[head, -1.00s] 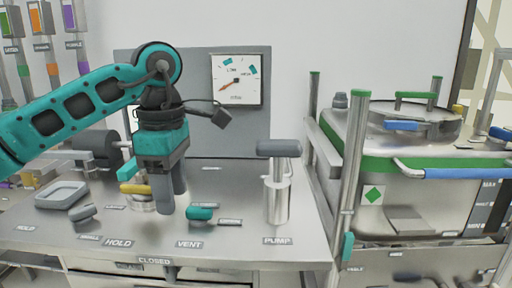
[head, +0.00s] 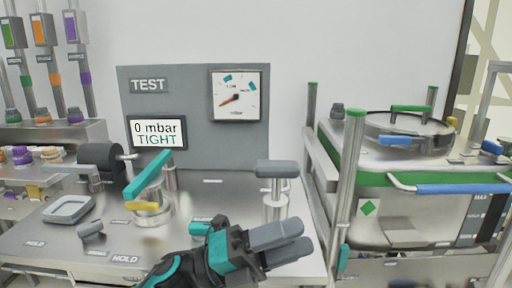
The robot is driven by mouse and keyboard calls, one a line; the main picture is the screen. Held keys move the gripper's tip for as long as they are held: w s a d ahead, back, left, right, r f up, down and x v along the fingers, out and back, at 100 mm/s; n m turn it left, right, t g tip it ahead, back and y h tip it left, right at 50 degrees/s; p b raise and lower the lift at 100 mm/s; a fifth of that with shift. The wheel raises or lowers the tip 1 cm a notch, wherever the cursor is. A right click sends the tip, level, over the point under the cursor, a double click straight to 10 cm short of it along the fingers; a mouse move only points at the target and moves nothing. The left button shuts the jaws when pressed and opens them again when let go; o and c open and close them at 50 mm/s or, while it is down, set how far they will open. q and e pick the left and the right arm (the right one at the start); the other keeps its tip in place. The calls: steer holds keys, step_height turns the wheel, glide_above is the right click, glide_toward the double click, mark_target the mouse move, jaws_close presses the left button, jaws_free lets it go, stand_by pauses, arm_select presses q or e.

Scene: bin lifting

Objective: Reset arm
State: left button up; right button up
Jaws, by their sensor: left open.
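My left gripper (head: 290,243) is low in the front middle of the head view, its two grey fingers pointing right, with a small gap between them. It is open and I see nothing between the fingers. It is in front of the pump (head: 276,190), which has a grey handle on a metal cylinder, and covers part of the bench there. The teal lever (head: 149,174) stands slanted over a round fitting with a yellow tab (head: 141,206). The display (head: 158,132) reads 0 mbar TIGHT. My right gripper is not in view.
A dial gauge (head: 239,95) hangs on the grey test panel (head: 190,155). A grey tray (head: 69,208) and a small grey knob (head: 91,229) are at the left of the bench. A large metal bin (head: 440,205) with green and blue rails stands at the right.

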arm_select(q)
steer(key=w+a+f+n+t+y+p, duration=0.1)
steer(key=w+a+f+n+t+y, duration=0.1)
steer(key=a+f+n+t+y, duration=0.9)
steer(key=w+a+f+n+t+y+p, duration=0.25)
steer(key=n+t, duration=0.35)
steer(key=n, duration=1)
steer(key=s+a+f+n+g+y, duration=0.3)
steer(key=s+a+f+n, duration=0.1)
steer(key=s+f, duration=0.3)
steer(key=s+a+f+n+g+y+p, duration=0.1)
steer(key=s+a+f+n+g+y, duration=0.2)
steer(key=s+f, duration=0.5)
step_height(320, 180, down, 2)
steer(key=a+n+y, duration=0.1)
steer(key=a+n, duration=0.1)
steer(key=n, duration=0.1)
steer(key=shift+f+g, duration=0.15)
steer(key=shift+g, duration=0.15)
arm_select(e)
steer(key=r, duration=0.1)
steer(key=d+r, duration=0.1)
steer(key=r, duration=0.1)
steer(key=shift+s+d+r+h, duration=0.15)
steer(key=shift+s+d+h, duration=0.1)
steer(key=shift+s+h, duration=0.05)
arm_select(q)
steer(key=shift+w, duration=0.1)
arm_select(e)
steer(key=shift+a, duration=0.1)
